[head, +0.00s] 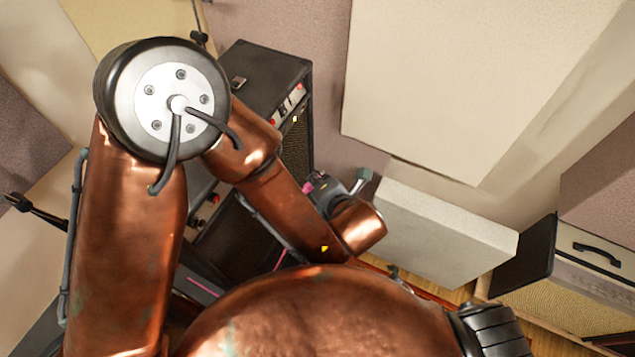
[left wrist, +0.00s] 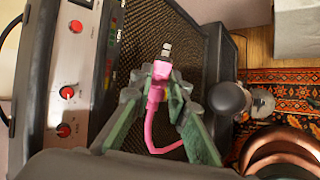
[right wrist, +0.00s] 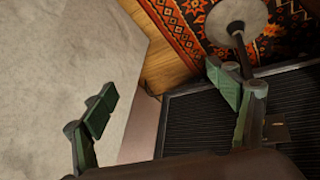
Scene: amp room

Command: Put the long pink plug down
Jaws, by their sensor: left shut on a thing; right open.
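The pink plug (left wrist: 159,72) has a metal tip pointing up in the left wrist view, and its pink cable (left wrist: 150,125) hangs in a loop below. My left gripper (left wrist: 157,92) is shut on the plug's body, in front of a dark speaker grille. In the head view, a small bit of pink (head: 308,187) shows by the dark end of my left arm; the rest of the plug is hidden. My right gripper (right wrist: 163,98) is open and empty, its green pads wide apart.
A black amplifier (head: 262,75) stands behind my left arm. An amplifier panel with red knobs (left wrist: 67,93) is at left in the left wrist view. A pale block (head: 440,230) stands right of my left arm. A patterned rug (right wrist: 200,25) covers part of the wooden floor.

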